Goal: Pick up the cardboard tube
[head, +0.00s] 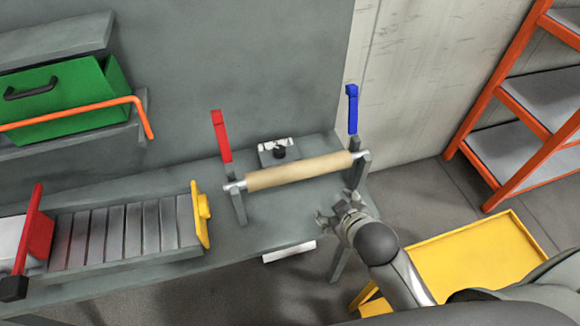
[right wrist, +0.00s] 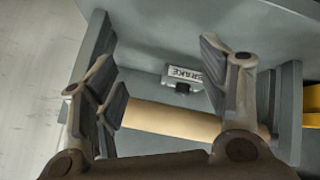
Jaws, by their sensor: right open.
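The tan cardboard tube (head: 298,172) lies level on a metal rod between two upright grey brackets on the grey bench. It also shows in the right wrist view (right wrist: 165,119), crossing the gap between my fingers and running on behind the right finger. My right gripper (head: 338,208) is open and empty, in front of the tube near its right end; it also shows close up in the right wrist view (right wrist: 165,75). I cannot tell the exact distance from fingers to tube. My left gripper is not in view.
A red lever (head: 221,137) and a blue lever (head: 352,108) rise beside the brackets. A small box labelled BRAKE (right wrist: 184,80) sits behind the tube. A roller conveyor with a yellow end plate (head: 201,214) is left. A yellow table (head: 475,255) and orange shelving (head: 510,97) stand right.

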